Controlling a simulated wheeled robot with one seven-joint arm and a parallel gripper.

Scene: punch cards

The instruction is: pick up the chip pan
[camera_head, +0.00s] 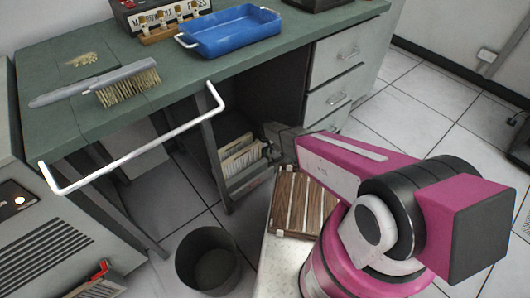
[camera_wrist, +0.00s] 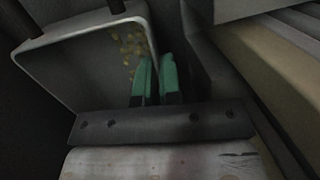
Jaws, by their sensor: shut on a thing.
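The chip pan (camera_wrist: 92,62) is a shallow grey pan with a pale rounded rim and a scatter of yellowish chips (camera_wrist: 133,45) inside, in the wrist view. My gripper (camera_wrist: 156,82) has green fingertips close together, shut on the pan's right-hand rim. The lower part of the pan is hidden behind the gripper's dark body. In the head view my arm reaches to the recess under the green desk, and I cannot make out the pan there.
The green desk (camera_head: 190,62) holds a blue tray (camera_head: 230,30) and a brush (camera_head: 122,85). A white rail (camera_head: 135,137) juts from its front. A card box (camera_head: 243,168) stands under it. A dark bin (camera_head: 207,260) and a slatted wooden rack (camera_head: 300,203) are nearby. Floor is free at right.

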